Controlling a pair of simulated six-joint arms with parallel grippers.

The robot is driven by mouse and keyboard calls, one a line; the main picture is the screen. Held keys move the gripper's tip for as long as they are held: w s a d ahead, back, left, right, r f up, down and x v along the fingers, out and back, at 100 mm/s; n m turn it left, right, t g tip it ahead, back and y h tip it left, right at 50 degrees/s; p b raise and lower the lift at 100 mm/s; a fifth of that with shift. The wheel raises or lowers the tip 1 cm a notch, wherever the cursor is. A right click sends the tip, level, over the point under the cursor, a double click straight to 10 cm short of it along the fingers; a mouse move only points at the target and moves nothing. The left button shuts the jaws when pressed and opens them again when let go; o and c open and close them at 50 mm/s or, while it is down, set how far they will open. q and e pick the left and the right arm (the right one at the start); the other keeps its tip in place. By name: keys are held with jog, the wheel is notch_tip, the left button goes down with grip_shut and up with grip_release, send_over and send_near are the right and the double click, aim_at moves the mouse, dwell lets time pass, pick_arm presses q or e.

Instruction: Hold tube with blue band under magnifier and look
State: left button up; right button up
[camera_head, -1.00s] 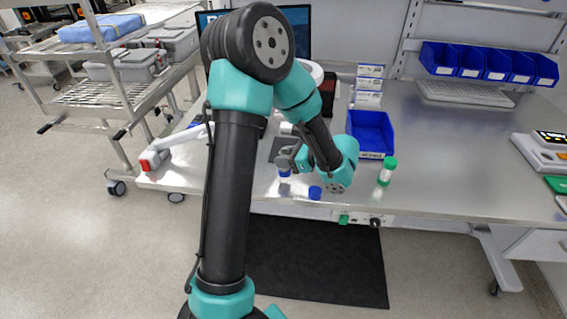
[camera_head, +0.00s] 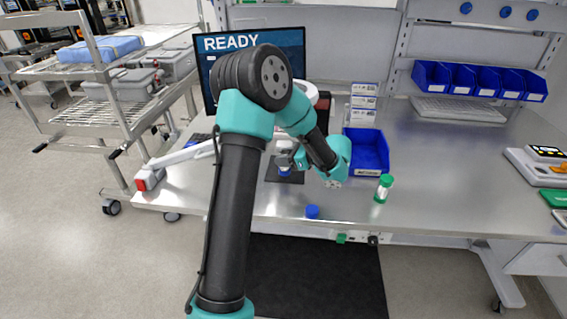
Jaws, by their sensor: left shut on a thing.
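My left arm crosses the middle of the picture. Its gripper (camera_head: 285,160) is shut on a small tube with blue on it (camera_head: 284,172), held over the bench by a dark mat. My arm and fingers hide most of the tube. The magnifier (camera_head: 312,92) is a white ring head behind my arm and mostly covered by it; its white arm (camera_head: 185,155) reaches back to a red-ended clamp at the bench's left edge. I cannot tell whether the tube is under the lens. My right gripper is not in view.
A loose blue cap (camera_head: 312,212) sits near the bench's front edge. A green-capped tube (camera_head: 383,188) stands right of my arm, before a blue bin (camera_head: 367,150). A monitor (camera_head: 250,55) reads READY.

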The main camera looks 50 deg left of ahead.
pick_arm(q)
jog(key=shift+w+a, duration=1.95)
jog(key=shift+w, duration=0.3)
jog(key=w+d+r+m+t+h, duration=0.1)
jog(key=w+d+r+m+t, duration=0.3)
jog(key=d+r+m+t, duration=0.55)
jog(key=w+d+r+m+t+h, duration=0.2)
jog(key=w+d+r+m+t, duration=0.3)
jog(key=d+r, duration=0.5)
jog(key=s+d+r+m+t+h, duration=0.2)
jog(key=d+r+m+h, duration=0.2)
jog(key=d, duration=0.4)
jog(key=s+d+r+m+t+h, duration=0.2)
jog(key=d+r+m+h, duration=0.2)
jog(key=d, duration=0.4)
notch_tip(320, 180, up, 2)
jog(key=shift+d+r+t+h, duration=0.2)
jog(key=shift+d+t+h, duration=0.2)
jog(key=shift+h, duration=0.2)
jog(key=shift+m, duration=0.25)
